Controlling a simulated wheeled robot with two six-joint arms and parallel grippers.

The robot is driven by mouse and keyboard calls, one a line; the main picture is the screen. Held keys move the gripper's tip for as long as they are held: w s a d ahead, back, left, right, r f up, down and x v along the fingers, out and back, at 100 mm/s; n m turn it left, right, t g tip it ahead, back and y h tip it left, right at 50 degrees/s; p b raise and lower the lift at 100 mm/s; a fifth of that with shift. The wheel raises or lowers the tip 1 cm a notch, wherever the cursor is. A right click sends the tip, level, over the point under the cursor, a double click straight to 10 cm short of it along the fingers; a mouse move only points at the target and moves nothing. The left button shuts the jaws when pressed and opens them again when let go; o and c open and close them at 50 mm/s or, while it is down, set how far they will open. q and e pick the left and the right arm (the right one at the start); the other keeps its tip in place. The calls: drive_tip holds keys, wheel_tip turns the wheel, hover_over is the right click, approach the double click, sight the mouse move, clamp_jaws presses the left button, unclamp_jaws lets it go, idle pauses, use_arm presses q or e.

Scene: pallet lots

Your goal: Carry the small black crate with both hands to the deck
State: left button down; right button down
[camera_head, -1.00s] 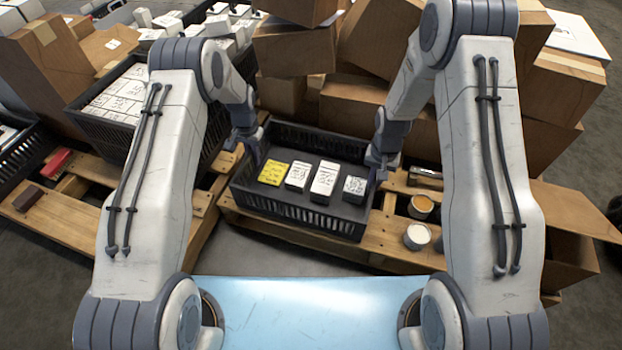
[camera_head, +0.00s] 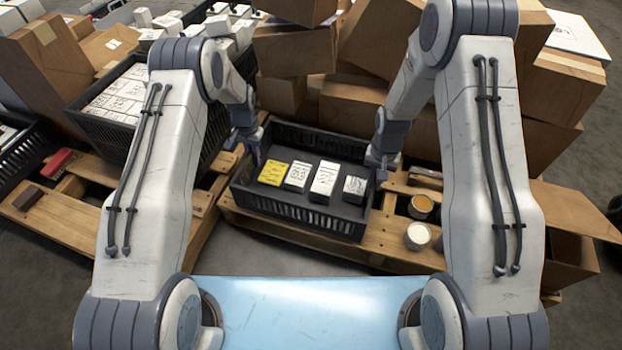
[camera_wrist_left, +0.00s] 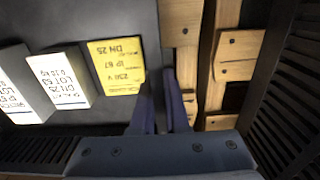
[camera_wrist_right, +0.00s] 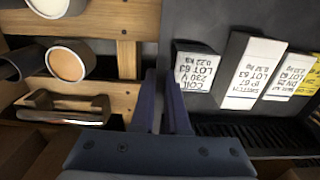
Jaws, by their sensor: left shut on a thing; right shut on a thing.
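The small black crate (camera_head: 300,213) sits at the centre of the head view, over the wooden pallet. It holds a yellow box (camera_head: 273,173) and white labelled boxes (camera_head: 325,180) in a row. My left gripper (camera_head: 257,160) is shut on the crate's left wall. In the left wrist view its fingers (camera_wrist_left: 165,110) straddle that wall beside the yellow box (camera_wrist_left: 117,66). My right gripper (camera_head: 376,168) is shut on the crate's right wall. In the right wrist view its fingers (camera_wrist_right: 167,110) straddle it. Whether the crate's underside touches the pallet is hidden.
The wooden pallet (camera_head: 388,245) carries two open cans (camera_head: 417,236) and a wood-and-metal tool (camera_head: 425,178) right of the crate. A larger black crate of white boxes (camera_head: 95,112) stands at left. Stacked cardboard boxes (camera_head: 350,105) crowd behind. A red brush (camera_head: 57,162) lies at far left.

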use_arm(q)
drive_tip(key=shift+w+r, duration=0.1)
drive_tip(key=shift+r, duration=0.15)
use_arm(e)
drive_tip(key=shift+r, duration=0.2)
